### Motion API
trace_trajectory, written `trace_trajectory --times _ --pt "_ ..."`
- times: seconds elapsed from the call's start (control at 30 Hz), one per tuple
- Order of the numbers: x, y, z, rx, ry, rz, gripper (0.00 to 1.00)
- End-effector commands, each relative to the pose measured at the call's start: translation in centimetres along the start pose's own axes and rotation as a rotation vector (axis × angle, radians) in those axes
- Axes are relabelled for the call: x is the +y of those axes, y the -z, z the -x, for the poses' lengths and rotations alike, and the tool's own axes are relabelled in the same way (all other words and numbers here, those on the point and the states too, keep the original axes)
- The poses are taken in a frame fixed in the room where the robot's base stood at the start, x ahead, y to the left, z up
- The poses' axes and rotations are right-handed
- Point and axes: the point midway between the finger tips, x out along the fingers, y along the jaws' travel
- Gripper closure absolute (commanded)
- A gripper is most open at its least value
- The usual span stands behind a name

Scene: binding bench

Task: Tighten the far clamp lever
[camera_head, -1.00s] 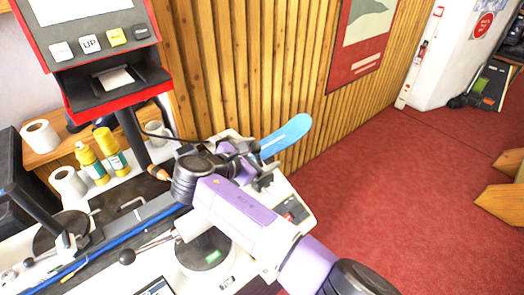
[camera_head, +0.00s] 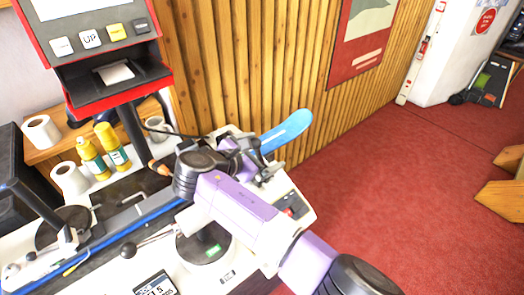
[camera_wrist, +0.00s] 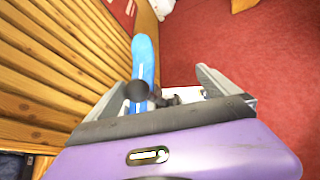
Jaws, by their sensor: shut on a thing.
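The far clamp lever shows in the wrist view as a dark ball knob (camera_wrist: 137,91) with a short dark arm beside it, between my fingers. In the head view my own wrist hides most of this lever. The near clamp lever (camera_head: 148,241), with a black ball knob, is free to the left of my arm.
A blue paddle-shaped piece (camera_head: 287,132) sticks out just beyond my gripper, close to the slatted wood wall (camera_head: 250,70). A red-framed button panel (camera_head: 100,45), glue bottles (camera_head: 112,147) and white rolls (camera_head: 70,178) stand at left.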

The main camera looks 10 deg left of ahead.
Motion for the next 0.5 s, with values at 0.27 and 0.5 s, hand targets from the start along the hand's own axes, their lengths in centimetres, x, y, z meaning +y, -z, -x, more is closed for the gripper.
trace_trajectory --times 0.27,0.5 --pt "-0.5 0.6 3.7 0.006 0.011 0.005 0.45" --pt "-0.2 0.3 6.9 0.002 0.003 0.002 0.45"
